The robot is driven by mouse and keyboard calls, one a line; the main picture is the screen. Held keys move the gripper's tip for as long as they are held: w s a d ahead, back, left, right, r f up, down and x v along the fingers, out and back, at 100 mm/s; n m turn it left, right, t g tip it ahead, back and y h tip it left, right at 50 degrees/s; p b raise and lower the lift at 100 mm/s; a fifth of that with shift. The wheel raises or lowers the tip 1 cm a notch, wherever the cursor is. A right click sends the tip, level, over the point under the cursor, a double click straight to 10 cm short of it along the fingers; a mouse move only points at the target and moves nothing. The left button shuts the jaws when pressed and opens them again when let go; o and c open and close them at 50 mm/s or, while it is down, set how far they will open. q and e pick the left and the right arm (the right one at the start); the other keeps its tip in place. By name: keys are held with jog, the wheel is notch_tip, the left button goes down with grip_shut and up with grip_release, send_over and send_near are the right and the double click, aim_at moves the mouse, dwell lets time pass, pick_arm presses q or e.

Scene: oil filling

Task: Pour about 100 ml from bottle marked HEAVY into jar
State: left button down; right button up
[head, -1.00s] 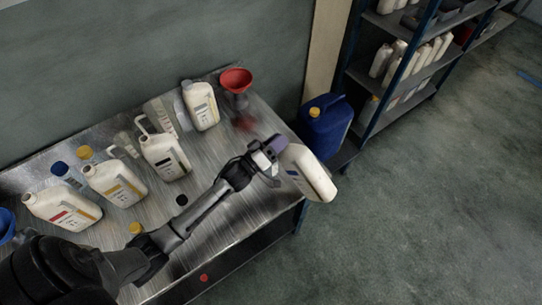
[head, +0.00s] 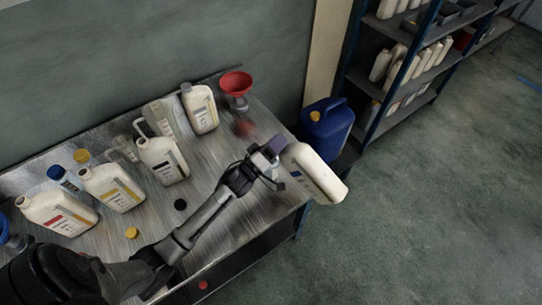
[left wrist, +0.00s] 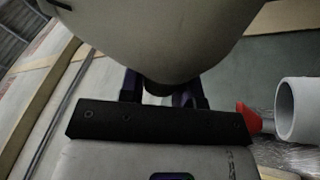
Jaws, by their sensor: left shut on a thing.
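My left gripper (head: 274,152) is shut on a white bottle (head: 318,176) with a blue mark, beyond the table's right edge. The bottle is tilted, and its lettering cannot be read. It also fills the top of the left wrist view (left wrist: 160,35). A red funnel (head: 236,82) stands at the back right of the table, on what looks like a clear jar (head: 238,103). The funnel is up and left of the gripper, apart from the bottle. A red shape, likely the funnel, shows in the left wrist view (left wrist: 249,118). My right gripper is not in view.
Several white bottles stand on the metal table, including one with a red label (head: 57,213) and one with a black label (head: 163,160). Loose yellow (head: 131,232) and black (head: 180,205) caps lie in front. A blue canister (head: 326,128) stands right of the table, near a shelf (head: 400,105).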

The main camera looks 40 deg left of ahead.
pick_arm(q)
jog(key=shift+r+n, duration=0.2)
jog(key=shift+n, duration=0.1)
jog(key=shift+r+n+y+b, duration=0.1)
jog(key=shift+n+y+b, duration=0.2)
jog(key=shift+n+b, duration=0.15)
dwell(0.4)
jog(key=shift+f+n+t+b, duration=0.3)
jog(key=shift+n+b, duration=0.15)
jog(key=shift+b, duration=0.05)
dwell(0.3)
jog(key=shift+f+y, duration=0.1)
jog(key=shift+y, duration=0.3)
dwell(0.3)
jog(key=shift+a+n+b, duration=0.1)
jog(key=shift+n+b, duration=0.2)
jog(key=shift+b, duration=0.05)
jog(key=shift+f, duration=0.15)
dwell(0.4)
jog(key=shift+n, duration=0.3)
jog(key=shift+f+b, duration=0.1)
jog(key=shift+b, duration=0.3)
dwell(0.3)
